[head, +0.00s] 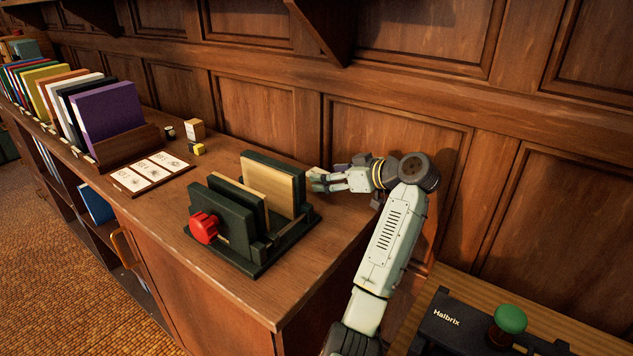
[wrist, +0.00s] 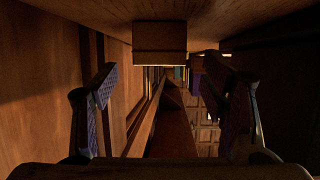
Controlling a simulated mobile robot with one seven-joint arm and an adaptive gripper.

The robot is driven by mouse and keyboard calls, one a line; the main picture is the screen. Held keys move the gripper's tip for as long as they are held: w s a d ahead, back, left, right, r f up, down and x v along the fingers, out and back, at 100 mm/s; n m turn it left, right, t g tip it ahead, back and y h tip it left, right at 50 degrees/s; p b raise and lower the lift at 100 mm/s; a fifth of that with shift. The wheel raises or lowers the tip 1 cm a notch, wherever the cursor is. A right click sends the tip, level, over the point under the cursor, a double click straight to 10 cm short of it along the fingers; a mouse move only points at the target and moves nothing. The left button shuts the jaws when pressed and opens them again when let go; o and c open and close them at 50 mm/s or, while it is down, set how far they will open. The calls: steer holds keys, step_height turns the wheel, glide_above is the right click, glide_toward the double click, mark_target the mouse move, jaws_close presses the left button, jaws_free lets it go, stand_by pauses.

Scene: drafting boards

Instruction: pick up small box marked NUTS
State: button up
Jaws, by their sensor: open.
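A small tan box (head: 194,130) stands on the wooden counter near the wall panels; I cannot read any marking on it.
A dark rack (head: 262,262) with upright boards and a red knob stands in front of my gripper. A small dark item (head: 170,133) and a yellow one (head: 199,149) sit near the box. A label card tray (head: 150,174) and a book row (head: 105,112) lie farther left.

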steer(key=b+x, duration=0.1)
steer(key=x, duration=0.4)
steer(key=shift+c, duration=0.4)
steer(key=c, duration=1.2)
